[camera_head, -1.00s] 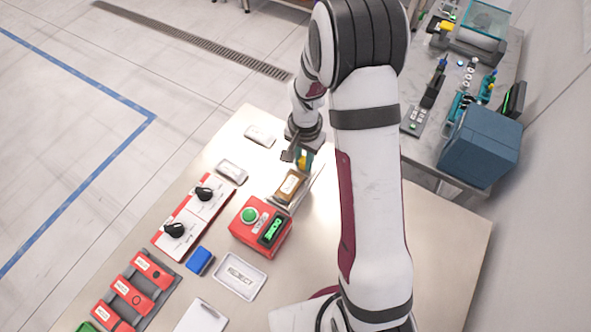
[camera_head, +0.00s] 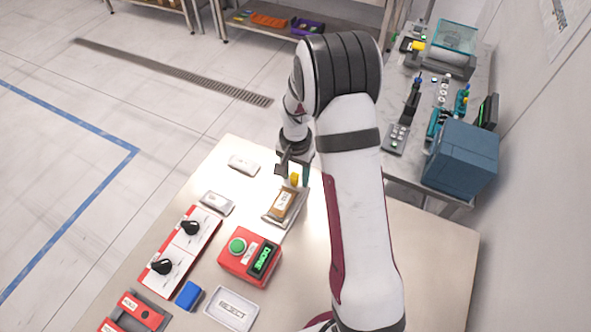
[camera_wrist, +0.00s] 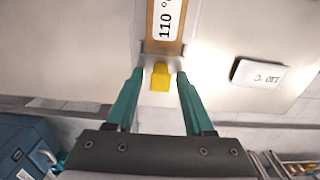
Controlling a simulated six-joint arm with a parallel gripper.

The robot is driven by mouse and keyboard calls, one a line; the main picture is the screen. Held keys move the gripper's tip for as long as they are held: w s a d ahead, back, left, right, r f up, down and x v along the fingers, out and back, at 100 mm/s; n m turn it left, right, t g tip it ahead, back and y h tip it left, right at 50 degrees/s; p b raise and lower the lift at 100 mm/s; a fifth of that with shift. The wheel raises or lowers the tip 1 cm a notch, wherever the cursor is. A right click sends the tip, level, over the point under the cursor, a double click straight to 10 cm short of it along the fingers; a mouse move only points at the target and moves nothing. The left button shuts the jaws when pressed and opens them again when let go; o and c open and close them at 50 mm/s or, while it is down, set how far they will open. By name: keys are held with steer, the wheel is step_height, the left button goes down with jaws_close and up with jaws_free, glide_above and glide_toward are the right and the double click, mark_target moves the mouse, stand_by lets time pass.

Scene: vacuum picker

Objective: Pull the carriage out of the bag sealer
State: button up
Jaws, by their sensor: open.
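A brown block with a white label, reading 110 ° in the wrist view (camera_wrist: 165,20), lies on a flat silver tray (camera_head: 272,219) behind the red box. A yellow tab (camera_wrist: 160,77) sticks out from its near end in the wrist view, and shows partly in the head view (camera_head: 294,179). I cannot tell for certain which parts form the carriage and the sealer. My gripper (camera_wrist: 158,75) is open. Its teal fingers stand on either side of the yellow tab, with gaps on both sides. In the head view my wrist partly hides the tab.
A red box (camera_head: 235,263) with a green button and a lit DONE display stands in front of the tray. Pale packets (camera_head: 243,164) (camera_head: 217,203) lie to the left. A red-edged panel with black knobs (camera_head: 188,240), a blue block (camera_head: 189,295) and a REJECT tray (camera_head: 211,307) are nearer.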

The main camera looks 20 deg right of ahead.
step_height(320, 180, up, 16)
steer(key=shift+f, duration=0.15)
stand_by(0.3)
steer(key=s+a+r+n+y, duration=0.1)
steer(key=s+a, duration=0.3)
steer(key=s, duration=0.9)
steer(key=s+a+r+n, duration=0.2)
steer(key=s+a, duration=0.2)
steer(key=s, duration=1)
steer(key=shift+a+r+y, duration=0.2)
steer(key=shift+r+y, duration=0.1)
steer(key=shift+y, duration=0.1)
steer(key=shift+s, duration=0.1)
